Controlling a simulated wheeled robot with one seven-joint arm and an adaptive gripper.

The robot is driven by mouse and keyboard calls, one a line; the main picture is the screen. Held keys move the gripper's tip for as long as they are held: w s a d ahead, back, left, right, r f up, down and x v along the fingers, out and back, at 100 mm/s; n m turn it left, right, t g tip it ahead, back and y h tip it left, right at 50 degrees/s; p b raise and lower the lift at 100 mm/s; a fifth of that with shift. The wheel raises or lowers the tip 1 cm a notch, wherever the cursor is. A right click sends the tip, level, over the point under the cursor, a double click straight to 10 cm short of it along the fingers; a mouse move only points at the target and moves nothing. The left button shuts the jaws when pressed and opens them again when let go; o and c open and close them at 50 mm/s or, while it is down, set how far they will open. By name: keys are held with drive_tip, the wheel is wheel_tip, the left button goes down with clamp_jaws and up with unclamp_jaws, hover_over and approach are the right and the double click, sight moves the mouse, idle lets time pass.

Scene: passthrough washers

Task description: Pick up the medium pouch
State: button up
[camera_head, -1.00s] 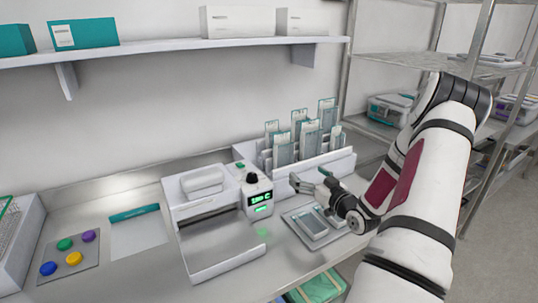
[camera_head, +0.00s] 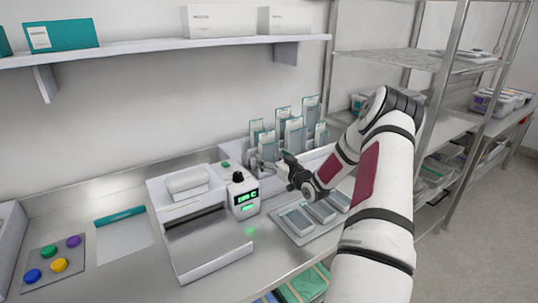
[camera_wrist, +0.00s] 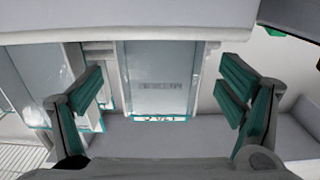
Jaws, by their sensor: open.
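Several clear pouches with teal edges stand upright in a white rack (camera_head: 318,158) in the head view, in differing sizes. My gripper (camera_head: 262,162) is open and empty at the rack's front left, partly covering the lower pouches. In the wrist view my gripper (camera_wrist: 166,100) has its two teal-padded fingers spread wide. A pale pouch (camera_wrist: 160,62) with a printed label lies between them in the picture, with a gap on both sides. Another pouch (camera_wrist: 32,70) is at the left. I cannot tell for certain which pouch is the medium one.
A grey tray (camera_head: 296,239) with several flat pouches lies below my arm. A white sealer machine (camera_head: 205,262) with a green display stands left of the rack. A shelf (camera_head: 150,47) with boxes runs above.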

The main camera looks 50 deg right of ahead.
drive_tip(key=shift+w+d, duration=0.1)
drive_tip(key=shift+w, duration=0.25)
drive_tip(key=shift+c, duration=0.5)
drive_tip(key=c, duration=0.8)
drive_tip(key=shift+r, duration=0.1)
